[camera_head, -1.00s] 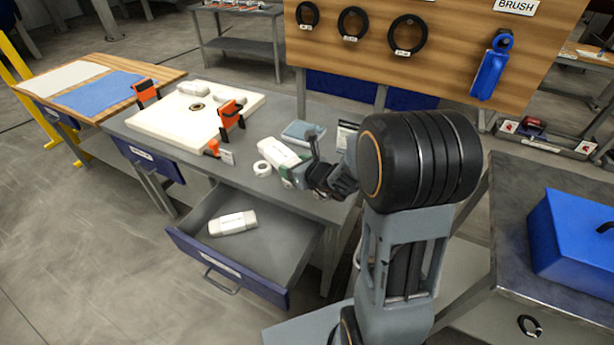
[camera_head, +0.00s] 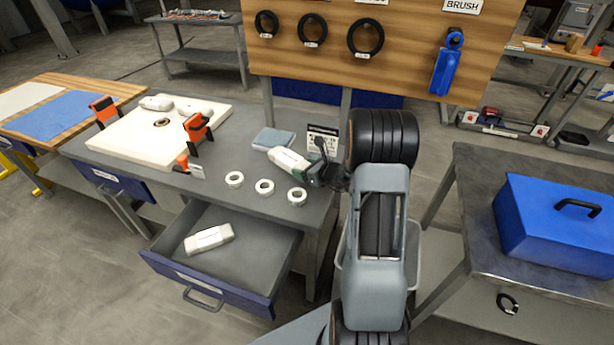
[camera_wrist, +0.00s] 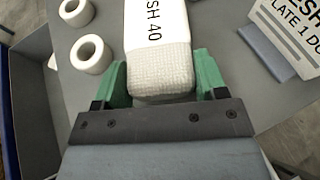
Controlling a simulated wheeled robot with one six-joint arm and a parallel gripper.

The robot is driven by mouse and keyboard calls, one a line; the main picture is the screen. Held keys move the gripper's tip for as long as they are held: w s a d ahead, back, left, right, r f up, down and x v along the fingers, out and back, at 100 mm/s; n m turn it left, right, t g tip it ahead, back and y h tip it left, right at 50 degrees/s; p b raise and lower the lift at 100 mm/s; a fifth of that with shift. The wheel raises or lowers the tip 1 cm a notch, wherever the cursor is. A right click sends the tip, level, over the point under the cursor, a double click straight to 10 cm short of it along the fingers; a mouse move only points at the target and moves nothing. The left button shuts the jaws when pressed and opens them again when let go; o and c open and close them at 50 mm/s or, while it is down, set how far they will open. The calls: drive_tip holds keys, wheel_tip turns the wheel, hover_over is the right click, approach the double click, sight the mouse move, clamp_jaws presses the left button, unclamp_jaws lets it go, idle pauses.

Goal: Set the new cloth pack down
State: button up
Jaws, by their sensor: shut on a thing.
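The cloth pack (camera_head: 288,160) is a white rolled bundle with a label band. In the wrist view the pack (camera_wrist: 158,60) reads "SH 40", its start cut off by the frame edge. My gripper (camera_head: 314,174) is shut on it, with green fingers on both sides of its near end. The pack is over the right part of the grey bench (camera_head: 255,205). I cannot tell whether it touches the bench top. A second white pack (camera_head: 209,238) lies in the open drawer (camera_head: 255,262) below.
Three white rings (camera_head: 265,187) lie near the bench's front edge. A blue-grey folded cloth (camera_head: 273,139) and a printed card (camera_head: 322,136) are behind the pack. A white filter plate (camera_head: 150,140) with orange clamps (camera_head: 197,130) fills the bench's left. A blue toolbox (camera_head: 555,225) stands at right.

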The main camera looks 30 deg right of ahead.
drive_tip(key=shift+d+f, duration=0.15)
drive_tip(key=shift+f, duration=0.8)
drive_tip(key=shift+d+f, duration=0.15)
drive_tip(key=shift+f, duration=0.8)
drive_tip(key=shift+f, duration=0.2)
drive_tip(key=o, duration=0.7)
drive_tip(key=shift+c, duration=0.2)
drive_tip(key=shift+r, duration=0.15)
